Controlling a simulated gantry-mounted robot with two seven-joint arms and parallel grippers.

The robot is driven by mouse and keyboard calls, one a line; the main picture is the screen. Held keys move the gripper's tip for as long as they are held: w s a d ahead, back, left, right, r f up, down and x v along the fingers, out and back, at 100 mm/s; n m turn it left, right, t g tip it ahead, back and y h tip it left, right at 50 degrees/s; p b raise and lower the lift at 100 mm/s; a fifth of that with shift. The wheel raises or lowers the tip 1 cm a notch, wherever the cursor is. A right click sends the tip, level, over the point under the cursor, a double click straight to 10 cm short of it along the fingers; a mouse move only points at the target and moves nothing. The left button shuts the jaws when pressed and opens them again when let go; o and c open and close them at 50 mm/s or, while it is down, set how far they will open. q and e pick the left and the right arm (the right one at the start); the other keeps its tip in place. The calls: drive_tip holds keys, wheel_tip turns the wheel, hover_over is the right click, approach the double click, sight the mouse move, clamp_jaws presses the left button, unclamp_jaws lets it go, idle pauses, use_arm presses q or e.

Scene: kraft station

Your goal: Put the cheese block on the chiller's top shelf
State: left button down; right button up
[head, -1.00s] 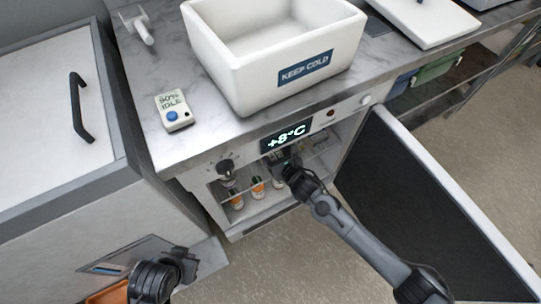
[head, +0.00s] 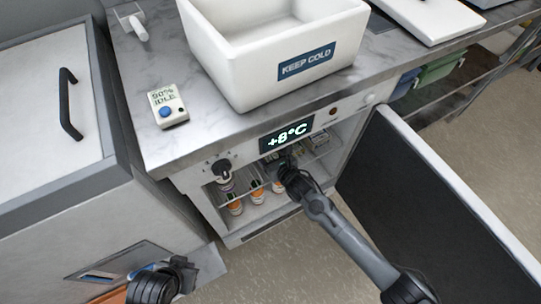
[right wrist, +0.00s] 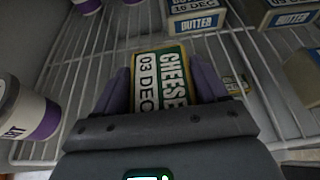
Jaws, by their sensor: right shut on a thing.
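The cheese block (right wrist: 160,80), with a green and white label reading CHEESE and 03 DEC, is between the purple fingers of my right gripper (right wrist: 165,88) in the right wrist view. In the head view my right gripper (head: 284,165) reaches into the open chiller (head: 238,240), under its +8°C display, and the block is hidden there. The white wire top shelf (right wrist: 85,55) lies beyond the block; I cannot tell if they touch. My left gripper (head: 188,272) is at the lower left of the head view, away from the chiller; its fingers are unclear.
Orange-labelled bottles (head: 257,192) stand lower in the chiller. The chiller door (head: 430,190) is open at right.

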drive_tip(key=shift+f, duration=0.1)
drive_tip(key=o, duration=1.3)
drive_tip(key=shift+f, duration=0.1)
drive_tip(key=shift+o, duration=0.2)
